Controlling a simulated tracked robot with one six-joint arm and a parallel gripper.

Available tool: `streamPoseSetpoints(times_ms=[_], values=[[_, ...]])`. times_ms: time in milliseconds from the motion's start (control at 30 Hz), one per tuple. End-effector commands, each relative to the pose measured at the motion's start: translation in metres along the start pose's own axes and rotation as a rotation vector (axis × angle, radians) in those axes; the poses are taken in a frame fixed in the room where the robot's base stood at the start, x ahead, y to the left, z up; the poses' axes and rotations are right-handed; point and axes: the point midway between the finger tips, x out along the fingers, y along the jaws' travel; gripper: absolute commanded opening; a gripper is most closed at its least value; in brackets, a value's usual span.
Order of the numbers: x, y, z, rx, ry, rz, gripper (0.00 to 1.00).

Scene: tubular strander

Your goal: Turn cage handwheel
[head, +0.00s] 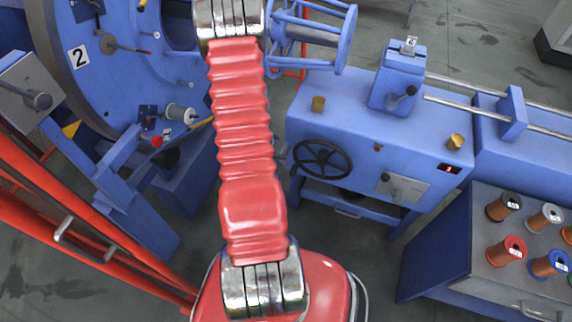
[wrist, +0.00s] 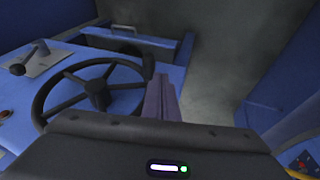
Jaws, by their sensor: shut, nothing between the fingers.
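The cage handwheel (head: 322,159) is a black spoked wheel on the front of the blue machine cabinet, right of my red arm in the head view. In the wrist view the handwheel (wrist: 97,94) fills the left side, its lower rim hidden by my wrist housing. My gripper (wrist: 161,88) shows there with its fingers together and empty. The fingertips stand just at the right edge of the wheel's rim; I cannot tell whether they touch it. In the head view my gripper is mostly hidden behind my arm.
A grey panel with a lever (head: 395,185) is on the cabinet right of the wheel. The large blue disc (head: 95,60) marked 2 stands at left, behind orange-red rails (head: 90,220). A bench (head: 470,250) with several spools is at lower right. Floor below the cabinet is clear.

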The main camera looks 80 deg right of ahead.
Motion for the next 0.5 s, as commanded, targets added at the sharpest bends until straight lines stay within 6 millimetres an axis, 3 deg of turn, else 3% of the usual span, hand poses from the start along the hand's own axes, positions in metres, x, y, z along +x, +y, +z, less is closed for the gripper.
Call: streamPoseSetpoints(times_ms=[200, 500], values=[[0.013, 0.008, 0.003, 0.0, -0.001, 0.001, 0.0], [0.015, 0.01, 0.004, 0.002, 0.0, 0.001, 0.0]])
